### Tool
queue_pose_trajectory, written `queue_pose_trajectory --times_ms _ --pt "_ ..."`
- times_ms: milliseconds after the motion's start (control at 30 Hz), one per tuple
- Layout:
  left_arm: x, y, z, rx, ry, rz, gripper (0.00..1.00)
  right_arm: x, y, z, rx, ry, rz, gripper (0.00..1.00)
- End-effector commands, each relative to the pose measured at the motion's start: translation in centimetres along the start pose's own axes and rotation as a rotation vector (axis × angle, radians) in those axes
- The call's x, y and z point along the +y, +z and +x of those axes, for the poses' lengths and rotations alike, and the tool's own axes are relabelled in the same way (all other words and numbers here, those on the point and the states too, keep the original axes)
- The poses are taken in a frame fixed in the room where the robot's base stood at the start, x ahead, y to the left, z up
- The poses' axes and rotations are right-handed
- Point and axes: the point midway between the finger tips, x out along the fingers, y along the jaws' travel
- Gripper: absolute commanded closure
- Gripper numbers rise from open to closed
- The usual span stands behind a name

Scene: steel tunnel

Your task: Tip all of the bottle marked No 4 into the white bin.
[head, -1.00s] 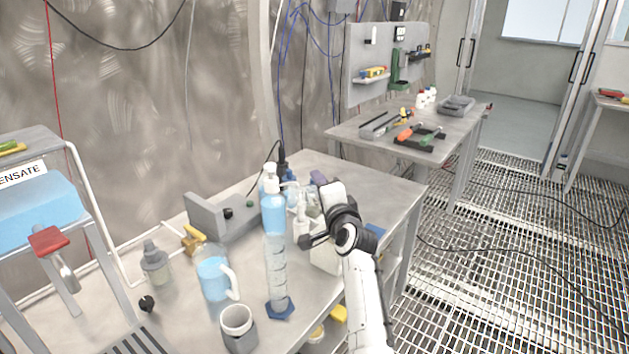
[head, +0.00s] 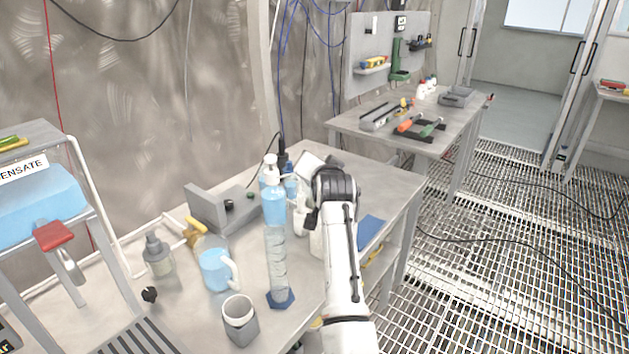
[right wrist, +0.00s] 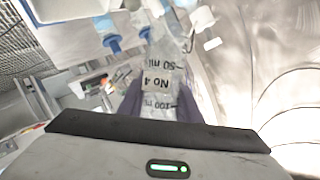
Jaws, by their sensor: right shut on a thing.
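The bottle marked No 4 (right wrist: 160,80) shows in the right wrist view, clear, with No 4, 50 ml and 100 ml markings. It sits between the dark purple fingers of my right gripper (right wrist: 162,103), which is shut on it. In the head view my right wrist hides most of the gripper; I cannot make out the bottle there, nor its tilt or fill. A pale container, perhaps the white bin (head: 316,242), stands on the bench just left of my right forearm, mostly hidden by it. My left gripper is not in view.
Close left of my arm stand a tall measuring cylinder (head: 277,265) and a blue pump bottle (head: 273,202). A jug of blue liquid (head: 213,265), a grey-and-white cup (head: 239,320) and a grey squeeze bottle (head: 158,256) stand farther left. The bench's right edge is near my forearm.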

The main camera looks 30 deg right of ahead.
Motion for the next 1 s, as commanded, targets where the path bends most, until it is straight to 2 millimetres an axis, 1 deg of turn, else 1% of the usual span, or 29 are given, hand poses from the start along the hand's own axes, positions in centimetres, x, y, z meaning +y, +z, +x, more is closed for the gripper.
queue_pose_trajectory --times_ms 67,300,367,600,667,733,1000 --pt "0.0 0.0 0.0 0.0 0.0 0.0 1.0 -0.1 -0.2 0.0 0.001 0.018 -0.044 0.96" --pt "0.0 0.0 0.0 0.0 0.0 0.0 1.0 0.0 -0.2 -0.1 0.0 0.021 -0.053 0.96" --pt "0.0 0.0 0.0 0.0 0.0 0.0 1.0 0.1 -0.2 -0.1 0.001 0.034 -0.085 0.96" --pt "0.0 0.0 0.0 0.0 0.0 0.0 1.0 1.3 -0.6 -0.2 0.0 0.191 -0.46 0.96" --pt "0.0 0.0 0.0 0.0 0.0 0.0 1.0 1.5 -0.6 -0.2 -0.001 0.213 -0.513 0.96" --pt "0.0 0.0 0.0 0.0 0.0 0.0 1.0 1.6 -0.6 -0.2 -0.001 0.223 -0.536 0.96" --pt "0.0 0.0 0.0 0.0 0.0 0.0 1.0 1.4 -0.7 -0.2 -0.001 0.221 -0.531 0.96"
